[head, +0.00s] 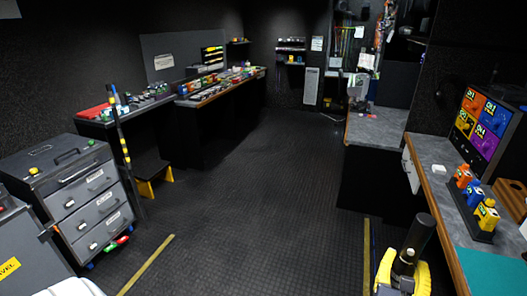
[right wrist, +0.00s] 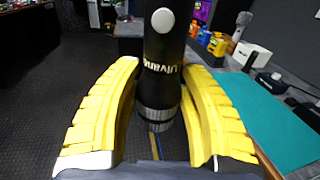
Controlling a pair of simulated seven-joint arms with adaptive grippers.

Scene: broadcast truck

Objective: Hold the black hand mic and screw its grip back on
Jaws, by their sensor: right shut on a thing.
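The black hand mic (right wrist: 163,48) stands roughly upright between the yellow fingers of my right gripper (right wrist: 160,85). It has a round pale button near the top, white lettering on the barrel and a silver knurled ring (right wrist: 156,116) at its lower end. My right gripper is shut on the barrel. In the head view the mic (head: 410,255) shows as a dark cylinder at the lower right, inside the yellow fingers of my right gripper (head: 403,272). I cannot make out a separate grip piece.
A right-hand counter (head: 430,160) carries a monitor (head: 482,125), bright toy-like blocks (head: 465,180) in a dark holder and a teal mat (head: 490,272). Grey drawers (head: 85,190) and cluttered benches line the left. The dark floor (head: 245,190) between is clear.

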